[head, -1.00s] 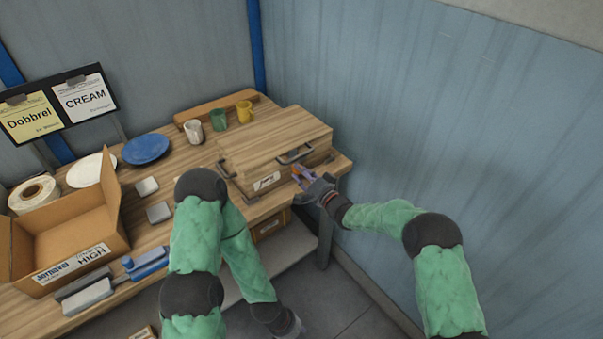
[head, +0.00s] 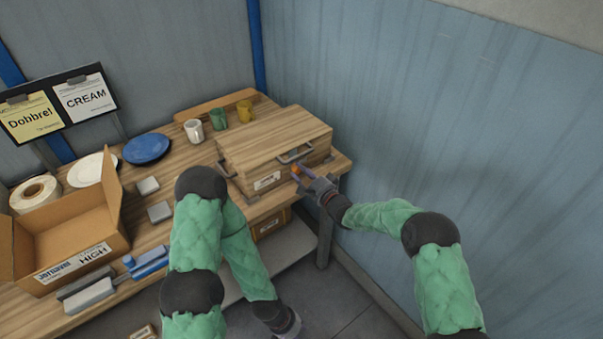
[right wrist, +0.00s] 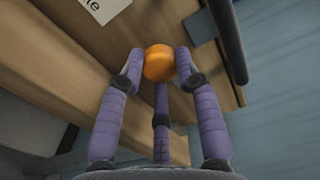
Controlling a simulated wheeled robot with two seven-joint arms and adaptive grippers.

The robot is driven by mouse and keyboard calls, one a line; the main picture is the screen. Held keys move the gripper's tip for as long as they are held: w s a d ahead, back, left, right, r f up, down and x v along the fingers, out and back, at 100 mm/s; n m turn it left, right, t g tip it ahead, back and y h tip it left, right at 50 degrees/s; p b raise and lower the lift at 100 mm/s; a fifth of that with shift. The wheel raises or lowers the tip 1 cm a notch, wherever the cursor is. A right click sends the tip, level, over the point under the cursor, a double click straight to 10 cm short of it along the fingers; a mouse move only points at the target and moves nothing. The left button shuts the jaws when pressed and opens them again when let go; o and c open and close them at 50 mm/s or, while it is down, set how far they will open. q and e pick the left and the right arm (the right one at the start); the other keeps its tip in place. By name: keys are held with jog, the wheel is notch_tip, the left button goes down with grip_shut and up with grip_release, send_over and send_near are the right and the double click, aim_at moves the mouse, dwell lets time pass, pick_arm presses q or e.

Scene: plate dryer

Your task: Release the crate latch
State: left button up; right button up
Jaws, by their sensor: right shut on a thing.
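The wooden crate (head: 245,177) stands at the right end of the workbench, with its plank lid (head: 275,135) down on it. An orange round knob (right wrist: 159,63), which looks like part of the latch, is at the crate's front near its right end. My right gripper (head: 302,174) is shut on this knob, with its purple fingers around it in the right wrist view. The fingers hide how the knob joins the crate. My left gripper (head: 289,324) hangs low at the bottom edge of the head view, away from the crate; its fingers are not clear.
A dark handle (head: 294,153) is on the crate's front edge. White, green and yellow mugs (head: 219,118) stand behind it. A blue plate (head: 146,149) and an open cardboard box (head: 75,235) are to the left. The blue wall (head: 450,130) is close on the right.

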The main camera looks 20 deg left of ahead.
jog(key=shift+w+d+r, duration=0.2)
jog(key=shift+w+r, duration=0.05)
jog(key=shift+r, duration=0.1)
jog(key=o, duration=1.1)
jog(key=shift+o, duration=0.2)
jog(key=shift+f, duration=0.2)
jog(key=shift+s+f, duration=0.1)
jog(key=shift+s, duration=0.05)
jog(key=v, duration=1.2)
